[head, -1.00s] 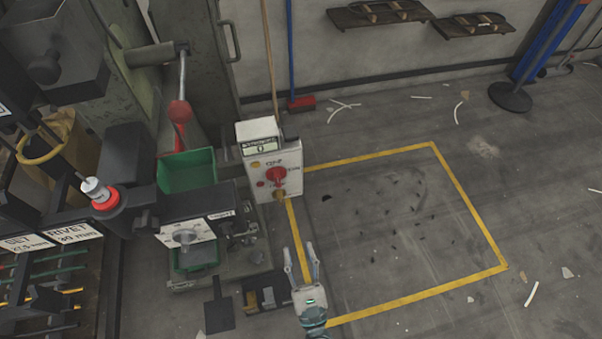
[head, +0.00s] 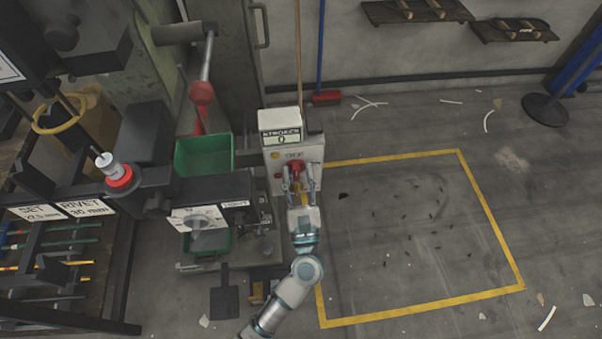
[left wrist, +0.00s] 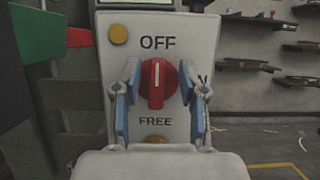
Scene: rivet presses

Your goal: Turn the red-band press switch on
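The press switch is a red rotary knob (left wrist: 157,84) on a light grey control box (head: 277,158). In the left wrist view its white mark points up to OFF; FREE is printed below, and a partly hidden label is at right. My left gripper (head: 298,174) is in front of the box. In the left wrist view its blue-padded fingers (left wrist: 160,88) stand on either side of the knob, apart, with narrow gaps. A red band (head: 119,179) circles a white cylinder on the press at left. My right gripper is not in view.
A counter display (head: 281,136) reading 0 tops the box. A yellow button (left wrist: 118,35) sits at its upper left. A green bin (head: 203,154) and a red-ended lever (head: 201,92) are to the left. Yellow-lined floor (head: 420,235) at right is mostly clear.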

